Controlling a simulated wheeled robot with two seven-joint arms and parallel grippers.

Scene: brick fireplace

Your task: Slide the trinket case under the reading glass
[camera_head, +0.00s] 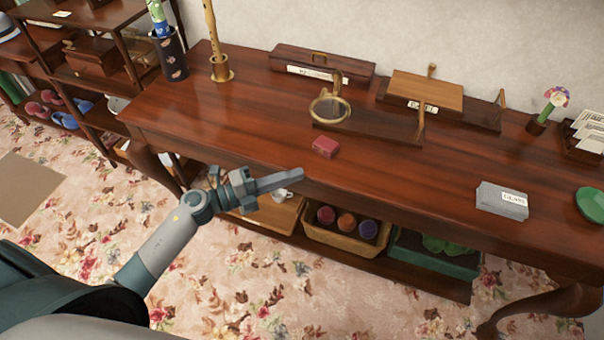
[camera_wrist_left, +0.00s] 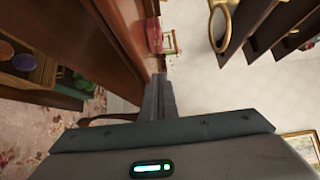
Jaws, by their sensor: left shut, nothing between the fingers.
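The trinket case is a small red box (camera_head: 325,147) on the wooden table, near its front edge. It also shows in the left wrist view (camera_wrist_left: 153,35), beyond the fingertips. The reading glass (camera_head: 330,109) is a brass ring on a dark wooden stand, just behind the case; part of the ring shows in the left wrist view (camera_wrist_left: 220,25). The case stands in front of the ring, not under it. My left gripper (camera_head: 300,174) is shut and empty at the table's front edge, to the left and front of the case, apart from it. My right gripper is not in view.
The table (camera_head: 400,175) is bare around the case. A grey box (camera_head: 501,201) lies to the right. A long wooden box (camera_head: 322,68) and a slanted wooden stand (camera_head: 427,90) are at the back.

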